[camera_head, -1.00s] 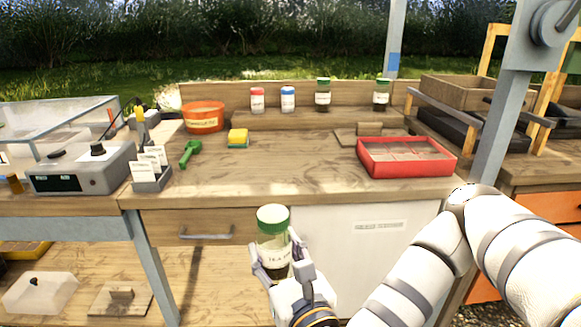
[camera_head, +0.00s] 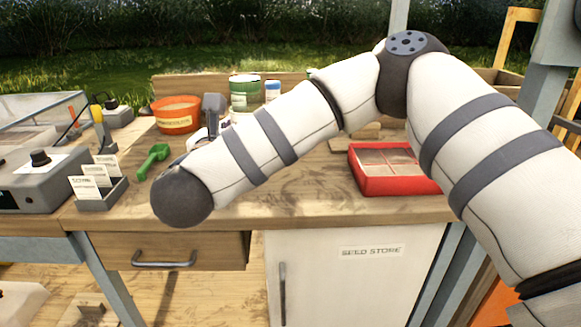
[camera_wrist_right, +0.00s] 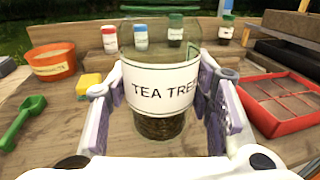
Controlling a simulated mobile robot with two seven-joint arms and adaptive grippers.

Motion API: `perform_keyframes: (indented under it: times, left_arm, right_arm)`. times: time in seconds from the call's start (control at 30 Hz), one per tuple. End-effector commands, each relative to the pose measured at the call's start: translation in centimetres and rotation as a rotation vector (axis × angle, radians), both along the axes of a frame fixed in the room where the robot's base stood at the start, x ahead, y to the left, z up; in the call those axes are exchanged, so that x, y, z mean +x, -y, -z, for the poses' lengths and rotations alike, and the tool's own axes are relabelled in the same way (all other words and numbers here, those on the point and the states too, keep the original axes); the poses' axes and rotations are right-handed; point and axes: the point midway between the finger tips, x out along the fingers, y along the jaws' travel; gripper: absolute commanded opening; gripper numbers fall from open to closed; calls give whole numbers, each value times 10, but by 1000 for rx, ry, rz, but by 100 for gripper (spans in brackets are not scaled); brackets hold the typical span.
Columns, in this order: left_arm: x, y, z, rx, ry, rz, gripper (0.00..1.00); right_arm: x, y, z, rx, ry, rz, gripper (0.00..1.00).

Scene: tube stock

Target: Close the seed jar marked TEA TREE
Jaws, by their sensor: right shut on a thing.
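The glass jar marked TEA TREE (camera_wrist_right: 160,128) stands upright between the fingers of my right gripper (camera_wrist_right: 164,78), which is shut on it. Dark seed lies in its bottom. Its green top (camera_head: 244,79) shows in the head view, with the jar partly behind my right arm. My left gripper is not in view.
A red-lidded jar (camera_wrist_right: 109,40), a blue-lidded jar (camera_wrist_right: 141,38) and green-lidded jars (camera_wrist_right: 175,30) (camera_wrist_right: 226,27) stand at the back. An orange pot (camera_head: 176,114), green scoop (camera_head: 153,161), yellow sponge (camera_wrist_right: 89,86) and red tray (camera_head: 385,187) are on the bench.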

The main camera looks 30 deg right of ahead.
Motion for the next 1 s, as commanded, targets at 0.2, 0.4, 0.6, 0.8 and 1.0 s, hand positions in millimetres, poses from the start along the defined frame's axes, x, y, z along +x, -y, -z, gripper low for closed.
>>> perform_keyframes:
  times: [0.2,0.4,0.6,0.8,1.0]
  left_arm:
    - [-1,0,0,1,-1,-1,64]
    - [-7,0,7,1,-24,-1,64]
    - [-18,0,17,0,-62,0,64]
    - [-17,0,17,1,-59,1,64]
    - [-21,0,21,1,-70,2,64]
  right_arm:
    - [0,0,-2,-1,1,3,0]
    - [4,6,8,3,-9,4,0]
    - [23,48,25,-1,-4,8,0]
    - [45,89,50,-3,-3,6,0]
    - [57,112,84,-3,-3,3,0]
